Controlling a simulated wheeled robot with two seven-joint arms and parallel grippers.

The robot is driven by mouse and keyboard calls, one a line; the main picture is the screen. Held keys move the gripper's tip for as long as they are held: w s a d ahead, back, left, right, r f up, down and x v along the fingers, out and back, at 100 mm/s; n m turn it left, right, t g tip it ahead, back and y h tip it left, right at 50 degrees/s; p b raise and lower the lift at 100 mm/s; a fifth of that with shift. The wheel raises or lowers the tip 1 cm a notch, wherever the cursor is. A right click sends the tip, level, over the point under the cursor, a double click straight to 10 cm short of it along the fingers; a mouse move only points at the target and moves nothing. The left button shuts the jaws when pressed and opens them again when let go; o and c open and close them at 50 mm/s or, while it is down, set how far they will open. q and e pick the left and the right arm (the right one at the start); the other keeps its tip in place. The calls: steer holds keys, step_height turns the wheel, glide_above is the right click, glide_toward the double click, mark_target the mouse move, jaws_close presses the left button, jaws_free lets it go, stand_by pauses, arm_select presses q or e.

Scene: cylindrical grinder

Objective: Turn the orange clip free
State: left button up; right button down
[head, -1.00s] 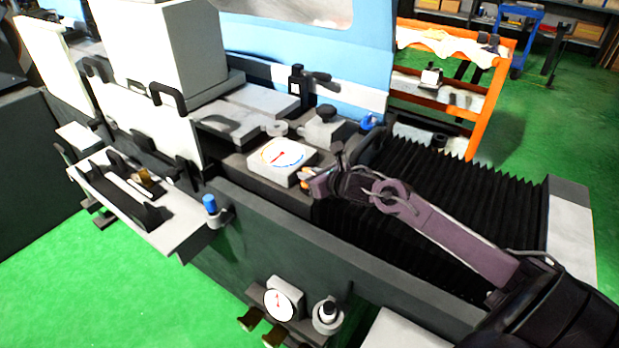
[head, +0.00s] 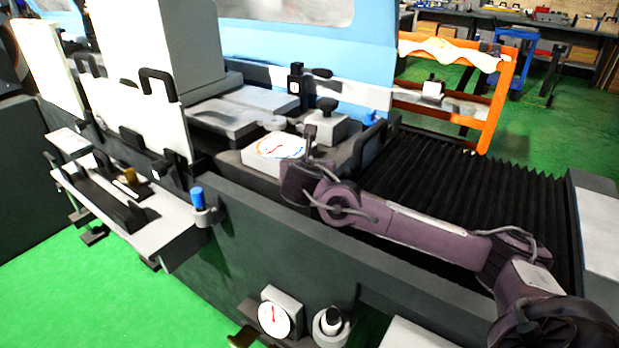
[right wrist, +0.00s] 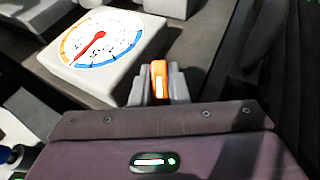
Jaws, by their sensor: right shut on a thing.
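The orange clip (right wrist: 158,78) shows in the right wrist view, upright between the two grey fingers of my right gripper (right wrist: 158,88). The fingers are shut on it, beside the near corner of a white box with a round dial (right wrist: 102,40). In the head view my right arm reaches in from the right, and the right gripper is by the dial box (head: 276,150). The clip is hidden there behind my wrist. My left gripper is not in view.
Black bellows (head: 470,190) lie under and behind my right arm. A lower gauge (head: 275,318) and a blue-capped part (head: 198,198) are on the machine's front.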

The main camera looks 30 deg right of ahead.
steer(key=shift+w+m+g+h+b, duration=0.1)
steer(key=shift+m+g+h+b, duration=0.85)
steer(key=shift+m, duration=0.25)
steer(key=shift+m+g+h, duration=0.25)
steer(key=shift+m+g, duration=0.05)
steer(key=shift+g, duration=0.05)
steer(key=shift+r+m+g+h, duration=0.1)
steer(key=shift+m+g+h, duration=0.2)
steer(key=shift+m+g, duration=0.1)
steer(key=shift+m+g+p, duration=0.35)
steer(key=shift+m+g, duration=0.15)
steer(key=shift+g, duration=0.1)
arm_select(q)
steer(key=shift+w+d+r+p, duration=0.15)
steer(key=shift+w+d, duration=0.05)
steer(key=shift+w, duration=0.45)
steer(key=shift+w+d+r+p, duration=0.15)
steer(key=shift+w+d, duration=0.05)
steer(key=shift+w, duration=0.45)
arm_select(e)
steer(key=shift+m+g+h, duration=0.6)
steer(key=shift+m, duration=0.1)
steer(key=c, duration=1.4)
jaws_free()
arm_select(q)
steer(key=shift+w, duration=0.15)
